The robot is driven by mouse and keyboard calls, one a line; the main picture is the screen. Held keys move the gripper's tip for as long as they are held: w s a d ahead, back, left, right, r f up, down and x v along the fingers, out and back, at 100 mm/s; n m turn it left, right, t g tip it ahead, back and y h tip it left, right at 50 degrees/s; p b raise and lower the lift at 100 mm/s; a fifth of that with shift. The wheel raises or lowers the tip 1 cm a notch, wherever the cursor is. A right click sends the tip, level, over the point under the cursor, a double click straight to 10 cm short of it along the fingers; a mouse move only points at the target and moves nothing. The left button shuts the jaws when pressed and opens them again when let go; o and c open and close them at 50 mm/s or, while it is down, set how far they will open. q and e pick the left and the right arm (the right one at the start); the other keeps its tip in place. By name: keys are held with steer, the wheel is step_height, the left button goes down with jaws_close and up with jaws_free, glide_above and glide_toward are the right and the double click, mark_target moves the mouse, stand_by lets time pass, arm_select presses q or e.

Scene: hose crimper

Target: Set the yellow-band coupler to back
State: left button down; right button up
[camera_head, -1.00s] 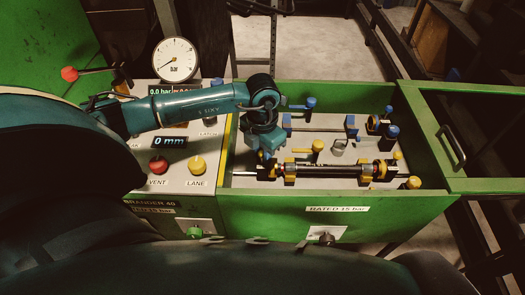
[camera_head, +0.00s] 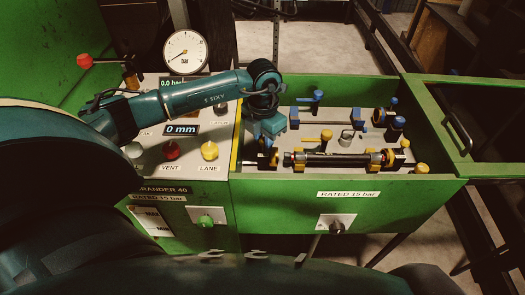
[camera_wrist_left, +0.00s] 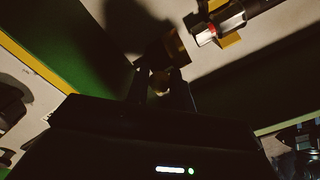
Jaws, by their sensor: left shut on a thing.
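My left gripper (camera_head: 266,152) points down at the left end of the front yellow lane in the tray. In the left wrist view my left gripper (camera_wrist_left: 160,82) is shut on what looks like the yellow-band coupler, a dark block with a yellow face (camera_wrist_left: 176,46) and a small rounded brass-coloured part between the fingers. The fingers hide much of it. A black hose (camera_head: 340,159) lies to its right, held by yellow clamps (camera_head: 300,159). In the left wrist view the hose end (camera_wrist_left: 228,20), with a red and white ring, is apart from the coupler. My right gripper is out of view.
Behind lies a blue-clamped lane (camera_head: 330,121) with blue knobs (camera_head: 318,95). The green tray wall (camera_head: 335,190) runs along the front. To the left stands a panel with a red button (camera_head: 171,149), a yellow button (camera_head: 209,150) and a pressure gauge (camera_head: 186,53).

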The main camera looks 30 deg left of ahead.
arm_select(q)
steer(key=shift+s+a, duration=0.1)
steer(key=shift+a, duration=0.1)
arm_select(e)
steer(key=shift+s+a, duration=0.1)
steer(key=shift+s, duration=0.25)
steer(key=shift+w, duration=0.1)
arm_select(q)
steer(key=c, duration=1.2)
jaws_free()
steer(key=shift+a, duration=0.1)
steer(key=shift+c, duration=0.2)
steer(key=shift+r, duration=0.25)
step_height(320, 180, up, 13)
steer(key=b, duration=0.1)
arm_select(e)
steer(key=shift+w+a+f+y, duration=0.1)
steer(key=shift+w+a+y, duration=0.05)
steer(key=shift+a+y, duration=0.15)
arm_select(q)
steer(key=shift+f, duration=0.2)
